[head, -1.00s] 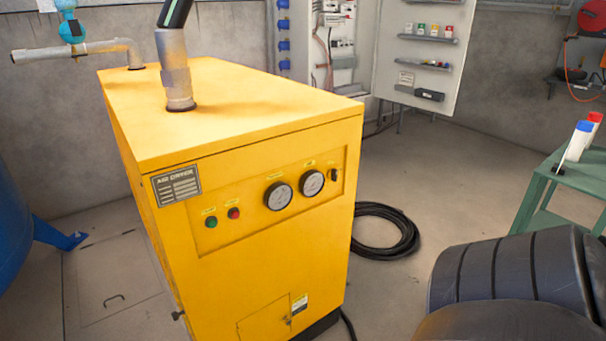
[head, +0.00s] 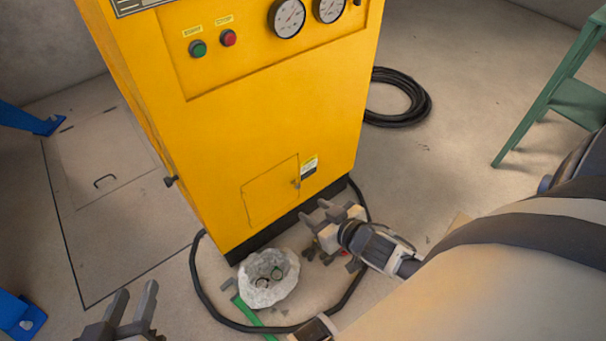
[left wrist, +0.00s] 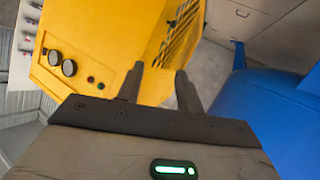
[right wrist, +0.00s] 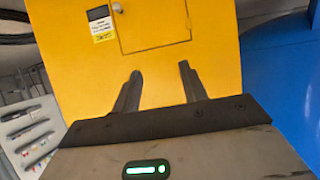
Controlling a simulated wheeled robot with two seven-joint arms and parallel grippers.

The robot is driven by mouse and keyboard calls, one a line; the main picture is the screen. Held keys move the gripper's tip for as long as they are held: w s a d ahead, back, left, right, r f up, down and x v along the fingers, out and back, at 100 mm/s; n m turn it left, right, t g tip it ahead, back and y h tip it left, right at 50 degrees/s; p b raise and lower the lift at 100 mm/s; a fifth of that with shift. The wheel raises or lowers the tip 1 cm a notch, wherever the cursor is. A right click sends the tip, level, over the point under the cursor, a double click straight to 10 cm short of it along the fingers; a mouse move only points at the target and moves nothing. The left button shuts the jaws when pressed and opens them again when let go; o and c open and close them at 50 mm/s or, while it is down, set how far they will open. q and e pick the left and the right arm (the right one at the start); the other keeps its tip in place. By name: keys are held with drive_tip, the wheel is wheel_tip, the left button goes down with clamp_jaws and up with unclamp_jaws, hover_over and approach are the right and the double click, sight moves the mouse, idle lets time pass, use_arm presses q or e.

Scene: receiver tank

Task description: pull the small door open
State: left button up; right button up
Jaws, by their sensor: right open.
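The small door (head: 270,190) is a yellow panel low on the front of the yellow air dryer (head: 290,115). It looks shut, with a small knob at its right edge; it also shows in the right wrist view (right wrist: 152,22), with the knob at its upper left. My right gripper (head: 318,214) is open and empty, just below and right of the door, apart from it. In the right wrist view its fingers (right wrist: 160,88) point at the yellow front. My left gripper (head: 134,300) is open and empty at the bottom left, away from the door.
A whitish bag or bucket (head: 268,278) with small items stands on the floor before the dryer. A black hose (head: 205,290) loops around it. A coiled black hose (head: 400,118) lies right of the dryer, near a green stand (head: 548,105). Blue tank legs (head: 30,120) are at left.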

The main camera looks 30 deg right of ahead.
use_arm(q)
wheel_tip(320, 180, down, 4)
drive_tip(key=d+h+b, duration=0.2)
drive_tip(key=b, duration=0.5)
use_arm(e)
approach(299, 186)
drive_tip(key=shift+t, duration=0.4)
drive_tip(key=b+x, duration=0.7)
drive_tip(key=shift+w+a+f+b, duration=0.2)
drive_tip(key=shift+f+b, duration=0.15)
drive_tip(key=shift+f, duration=0.2)
drive_tip(key=shift+w, duration=0.35)
use_arm(q)
wheel_tip(299, 186, up, 7)
drive_tip(key=w+m+t+h, duration=0.2)
drive_tip(key=t+h, duration=0.1)
drive_tip(key=t, duration=0.2)
drive_tip(key=shift+w+d, duration=0.25)
drive_tip(key=shift+w, duration=0.05)
drive_tip(key=shift+f, duration=0.1)
